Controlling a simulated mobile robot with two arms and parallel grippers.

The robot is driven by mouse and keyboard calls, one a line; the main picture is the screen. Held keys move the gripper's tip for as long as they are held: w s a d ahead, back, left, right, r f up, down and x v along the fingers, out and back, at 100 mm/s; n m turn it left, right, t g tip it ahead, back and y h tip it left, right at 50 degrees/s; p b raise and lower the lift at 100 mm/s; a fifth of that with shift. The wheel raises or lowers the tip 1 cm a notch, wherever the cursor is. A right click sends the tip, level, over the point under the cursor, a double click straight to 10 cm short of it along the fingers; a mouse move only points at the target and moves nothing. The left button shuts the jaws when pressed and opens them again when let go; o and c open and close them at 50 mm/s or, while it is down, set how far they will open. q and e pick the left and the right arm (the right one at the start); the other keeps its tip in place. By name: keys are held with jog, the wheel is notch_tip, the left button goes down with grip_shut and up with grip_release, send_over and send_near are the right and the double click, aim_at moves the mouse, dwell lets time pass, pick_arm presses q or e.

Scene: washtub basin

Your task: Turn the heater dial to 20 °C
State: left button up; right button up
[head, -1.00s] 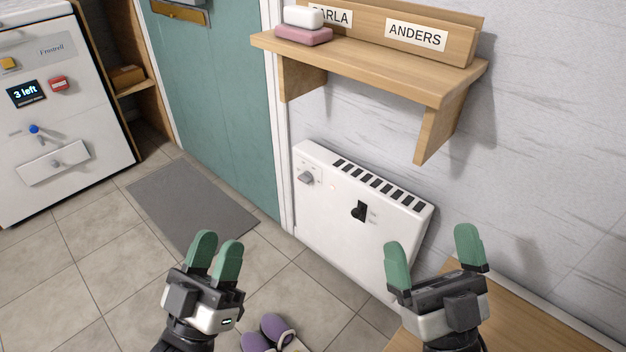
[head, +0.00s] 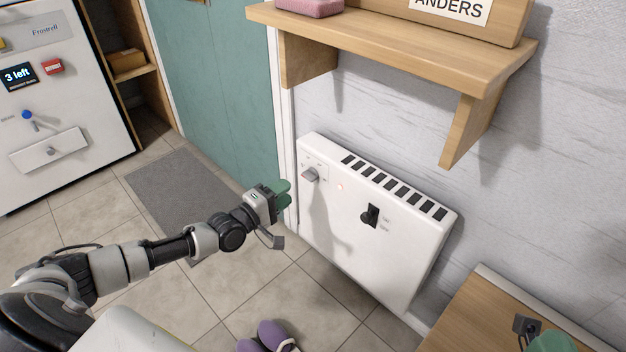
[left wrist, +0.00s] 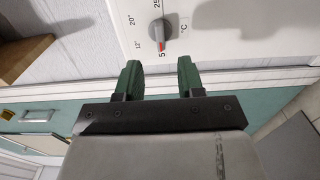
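The heater (head: 360,235) is a white panel on the wall with a grey dial (head: 310,175) at its upper left. In the left wrist view the dial (left wrist: 161,33) has a red pointer mark directed at 5; marks 12°, 20° and 25 also show around it. My left gripper (head: 283,191) is beside the heater's left edge, below the dial. In the left wrist view its green fingers (left wrist: 159,66) are apart and empty, with the dial just beyond their tips, not touched. My right gripper (head: 550,340) shows only partly at the bottom right.
A black switch (head: 371,215) sits on the heater's front. A wooden shelf (head: 400,50) juts out above it. A teal door (head: 215,100) stands to the left, with a grey mat (head: 180,195) before it. Purple slippers (head: 268,338) lie on the floor. A wooden surface (head: 500,310) is at lower right.

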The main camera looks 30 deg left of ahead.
aim_at(306, 178)
pick_arm(q)
jog(key=b+x, duration=0.2)
jog(key=x, duration=0.6)
jog(key=shift+b, duration=0.35)
grip_shut()
